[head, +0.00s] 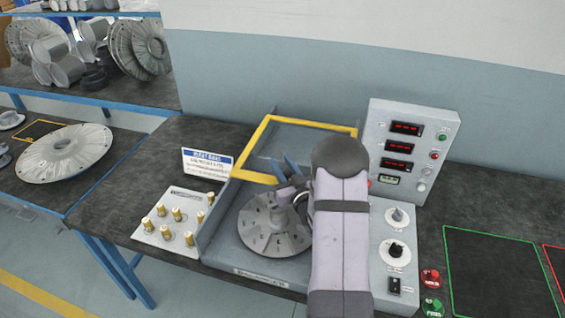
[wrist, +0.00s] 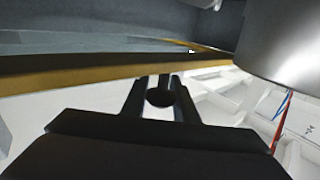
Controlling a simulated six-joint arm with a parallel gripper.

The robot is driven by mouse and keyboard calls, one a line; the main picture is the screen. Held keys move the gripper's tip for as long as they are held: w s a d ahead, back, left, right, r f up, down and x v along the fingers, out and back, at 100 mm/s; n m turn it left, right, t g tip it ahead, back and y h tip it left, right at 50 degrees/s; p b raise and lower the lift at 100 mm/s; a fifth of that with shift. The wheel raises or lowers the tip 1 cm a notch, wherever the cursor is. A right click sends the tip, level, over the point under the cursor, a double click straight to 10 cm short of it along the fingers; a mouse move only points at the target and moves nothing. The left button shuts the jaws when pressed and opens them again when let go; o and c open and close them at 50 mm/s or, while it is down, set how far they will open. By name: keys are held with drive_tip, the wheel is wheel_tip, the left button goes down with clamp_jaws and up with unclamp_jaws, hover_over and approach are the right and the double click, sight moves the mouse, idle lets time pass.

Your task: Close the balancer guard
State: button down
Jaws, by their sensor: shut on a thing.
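The balancer guard (head: 254,147) is a yellow-edged frame with a see-through panel, standing raised and tilted over the back of the balancer. The grey finned rotor (head: 272,228) sits uncovered in front of and below it. My gripper (head: 284,168) is at the guard's lower front edge, partly hidden by my arm. In the wrist view the yellow guard edge (wrist: 70,78) runs across just beyond my fingers (wrist: 160,92). They are closed around a small dark round part, seemingly the guard's handle.
A control panel with red displays (head: 404,150) stands at the right, with a knob box (head: 395,245) below it. A plate of brass-coloured weights (head: 178,215) and a sign (head: 207,163) are at the left. Red and green buttons (head: 431,290) sit at the front right.

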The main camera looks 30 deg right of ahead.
sight(289, 176)
drive_tip(key=c, duration=1.4)
unclamp_jaws()
drive_tip(key=shift+s+f, duration=0.15)
drive_tip(key=shift+s, duration=0.3)
drive_tip(key=shift+s+a+b, duration=0.2)
drive_tip(key=shift+s+b, duration=0.45)
drive_tip(key=shift+s, duration=0.95)
drive_tip(key=shift+s+a+b, duration=0.2)
drive_tip(key=shift+s+b, duration=0.45)
drive_tip(key=shift+s, duration=0.95)
